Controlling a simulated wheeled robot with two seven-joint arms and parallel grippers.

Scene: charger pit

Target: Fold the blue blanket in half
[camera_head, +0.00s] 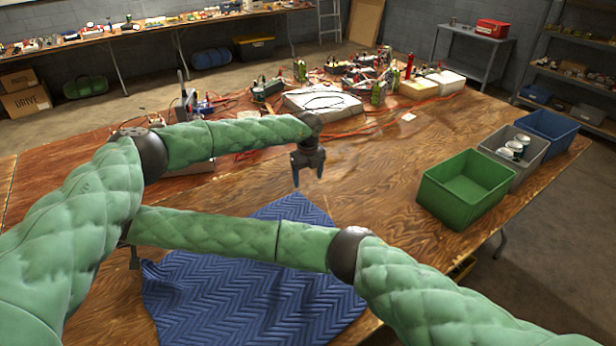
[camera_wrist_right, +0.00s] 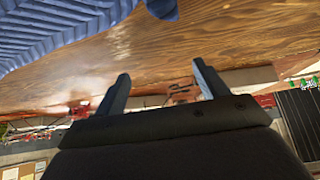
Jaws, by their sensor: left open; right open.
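The blue blanket (camera_head: 255,300) lies on the near part of the wooden table, with a zigzag quilted pattern. Its left part looks raised or rumpled, and my right arm hides part of its middle. My left gripper (camera_head: 308,178) is open and empty, pointing down above the table just beyond the blanket's far corner. My right arm crosses over the blanket to the left. My right gripper (camera_wrist_right: 161,86) is open and empty in the right wrist view, with blanket (camera_wrist_right: 50,30) at the upper left, apart from the fingers. In the head view, it is mostly hidden near the blanket's left edge.
A green bin (camera_head: 465,190), a grey bin (camera_head: 513,157) holding cans and a blue bin (camera_head: 546,133) stand along the table's right side. Tools, cables and a pale flat case (camera_head: 320,101) clutter the far side. Bare wood (camera_head: 375,185) lies between blanket and bins.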

